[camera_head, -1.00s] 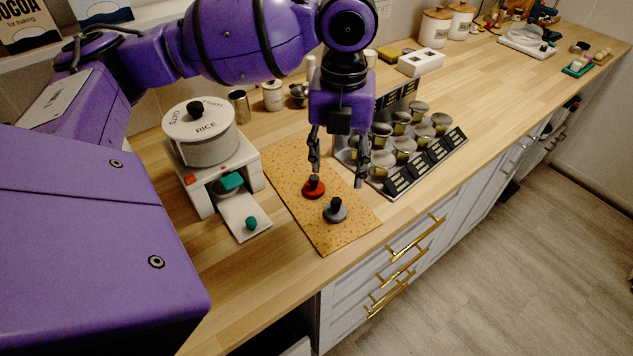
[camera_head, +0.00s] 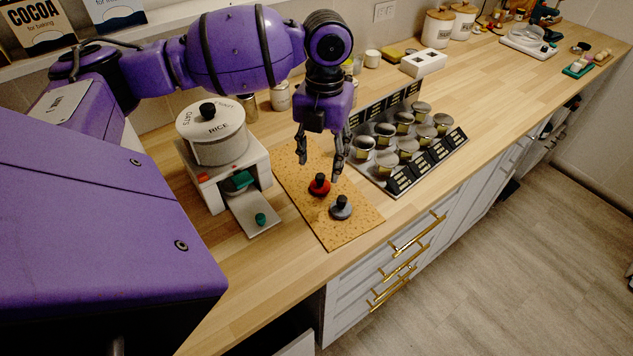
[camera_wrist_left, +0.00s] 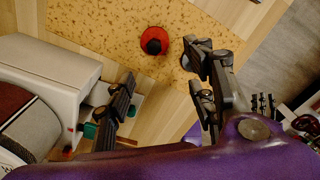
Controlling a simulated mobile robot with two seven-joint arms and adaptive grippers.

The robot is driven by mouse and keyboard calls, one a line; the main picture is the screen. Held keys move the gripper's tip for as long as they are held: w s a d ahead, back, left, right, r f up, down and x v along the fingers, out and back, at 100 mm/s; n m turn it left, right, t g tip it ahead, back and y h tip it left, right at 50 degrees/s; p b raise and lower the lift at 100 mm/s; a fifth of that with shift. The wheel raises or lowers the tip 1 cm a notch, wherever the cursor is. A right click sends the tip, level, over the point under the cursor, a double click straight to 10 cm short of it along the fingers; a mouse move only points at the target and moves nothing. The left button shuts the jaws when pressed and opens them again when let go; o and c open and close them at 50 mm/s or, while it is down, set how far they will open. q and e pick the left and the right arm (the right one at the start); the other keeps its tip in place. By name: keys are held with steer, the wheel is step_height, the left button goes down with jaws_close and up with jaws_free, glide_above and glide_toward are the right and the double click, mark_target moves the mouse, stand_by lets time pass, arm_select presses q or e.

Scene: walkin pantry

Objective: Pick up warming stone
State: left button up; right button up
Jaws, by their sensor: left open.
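A red disc with a black knob (camera_head: 319,185) and a grey disc with a black knob (camera_head: 341,208) lie on a tan speckled mat (camera_head: 345,236). I cannot tell by looks which one is the warming stone. My left gripper (camera_head: 319,168) is open and empty, pointing down above the mat just behind the red disc. In the left wrist view the red disc (camera_wrist_left: 154,42) shows beyond the gap between the open fingers (camera_wrist_left: 163,78); the grey disc is mostly hidden behind the right finger. My right gripper is out of view.
Left of the mat stands a white stand (camera_head: 205,186) with a labelled round canister (camera_head: 213,138) on top and a pulled-out tray (camera_head: 250,215) with green knobs. Right of the mat is a tiered rack of small jars (camera_head: 407,148). The counter's front edge is close to the mat.

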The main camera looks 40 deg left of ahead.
mark_target(319, 174)
arm_select(q)
steer(key=shift+w+a+f+m, duration=0.25)
steer(key=shift+w+a+m, duration=0.2)
steer(key=shift+m, duration=0.15)
steer(key=shift+w+a+f+m, duration=0.25)
steer(key=shift+w+a+m, duration=0.2)
steer(key=shift+m, duration=0.15)
steer(key=shift+w+d+m, duration=0.1)
steer(key=shift+d+m, duration=0.05)
steer(key=shift+m, duration=0.25)
steer(key=shift+f, duration=1.9)
steer(key=f, duration=0.4)
steer(key=shift+s, duration=0.25)
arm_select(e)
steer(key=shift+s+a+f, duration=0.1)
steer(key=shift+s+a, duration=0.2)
